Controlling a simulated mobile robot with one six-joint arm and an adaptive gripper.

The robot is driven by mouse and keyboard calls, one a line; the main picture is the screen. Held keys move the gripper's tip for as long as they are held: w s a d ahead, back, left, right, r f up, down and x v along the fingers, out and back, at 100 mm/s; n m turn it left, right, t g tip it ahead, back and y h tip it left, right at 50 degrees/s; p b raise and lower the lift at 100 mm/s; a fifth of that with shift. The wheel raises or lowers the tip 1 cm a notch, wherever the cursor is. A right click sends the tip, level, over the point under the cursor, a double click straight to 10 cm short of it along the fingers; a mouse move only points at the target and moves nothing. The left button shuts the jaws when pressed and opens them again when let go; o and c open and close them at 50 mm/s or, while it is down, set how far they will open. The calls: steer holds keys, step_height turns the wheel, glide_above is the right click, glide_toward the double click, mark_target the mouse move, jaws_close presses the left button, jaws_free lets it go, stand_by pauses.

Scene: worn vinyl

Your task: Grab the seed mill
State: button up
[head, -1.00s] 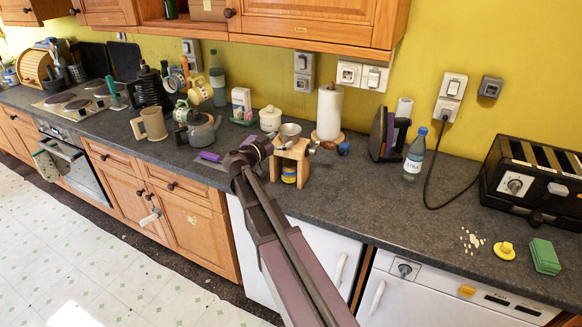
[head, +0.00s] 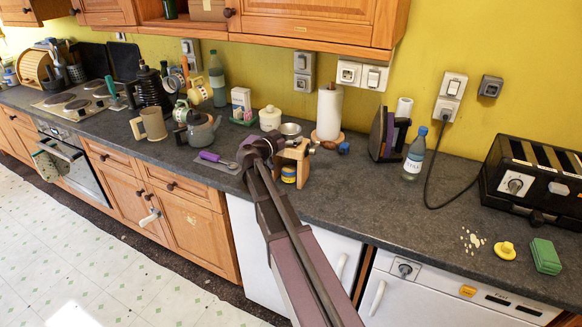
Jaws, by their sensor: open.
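The seed mill (head: 297,154) appears to be the small wooden stand with a metal hopper and a crank-like part at its right, standing upright on the counter. A small blue and yellow tin (head: 289,174) sits in its lower opening. My gripper (head: 268,145) is at the mill's upper left side, very close to it. The gripper is open. My arm and gripper cover part of the mill's left side, and I cannot tell whether the fingers touch it.
A purple-handled tool (head: 213,157) lies left of my gripper. A kettle (head: 198,130), a white lidded jar (head: 270,118) and a paper towel roll (head: 329,112) stand around the mill.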

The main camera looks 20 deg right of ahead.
stand_by(0.4)
steer(key=c, duration=0.9)
steer(key=shift+c, duration=0.2)
steer(key=shift+d+r, duration=0.1)
steer(key=shift+r, duration=0.1)
step_height(320, 180, up, 10)
steer(key=p, duration=1)
steer(key=shift+f, duration=0.2)
